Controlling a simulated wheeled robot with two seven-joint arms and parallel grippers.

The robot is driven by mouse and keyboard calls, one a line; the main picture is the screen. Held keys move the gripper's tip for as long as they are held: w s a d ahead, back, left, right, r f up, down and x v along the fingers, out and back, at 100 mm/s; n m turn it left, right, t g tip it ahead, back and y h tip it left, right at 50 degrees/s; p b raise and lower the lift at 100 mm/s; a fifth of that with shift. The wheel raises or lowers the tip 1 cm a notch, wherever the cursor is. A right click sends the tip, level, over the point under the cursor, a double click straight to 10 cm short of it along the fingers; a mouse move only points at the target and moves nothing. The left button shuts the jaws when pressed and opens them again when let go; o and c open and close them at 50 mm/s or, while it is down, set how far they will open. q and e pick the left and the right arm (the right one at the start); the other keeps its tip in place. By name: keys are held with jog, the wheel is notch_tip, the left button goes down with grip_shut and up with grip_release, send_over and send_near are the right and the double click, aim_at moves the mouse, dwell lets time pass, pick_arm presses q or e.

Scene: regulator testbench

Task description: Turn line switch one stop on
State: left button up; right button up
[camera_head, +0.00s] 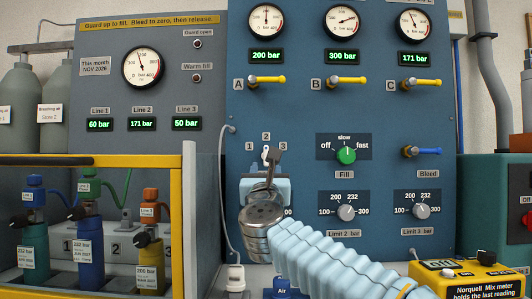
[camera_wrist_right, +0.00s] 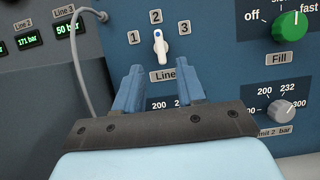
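The line switch (camera_wrist_right: 160,48) is a white lever with a blue mark near its upper end, on the blue panel. It points up at the 2 label (camera_wrist_right: 156,16), with the 1 label (camera_wrist_right: 134,38) to its left and the 3 label (camera_wrist_right: 184,27) to its right. In the head view the switch (camera_head: 266,152) is partly hidden by my right gripper (camera_head: 268,168). In the wrist view my right gripper (camera_wrist_right: 161,78) is open and empty. Its two blue fingers stand apart just below the switch, with the lever between their lines. My left gripper is not in view.
The green Fill knob (camera_head: 346,155) is right of the switch, with the Limit 2 knob (camera_head: 346,212) below it. Yellow levers (camera_head: 267,79) stick out above. A grey cable (camera_head: 223,185) hangs to the left. A yellow mix meter (camera_head: 470,277) stands at lower right.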

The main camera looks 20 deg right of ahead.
aim_at(266, 154)
jog(key=p+x, duration=0.3)
jog(key=x, duration=0.4)
jog(key=shift+r, duration=0.2)
jog(key=shift+w+d, duration=0.15)
jog(key=shift+w, duration=0.4)
grip_shut()
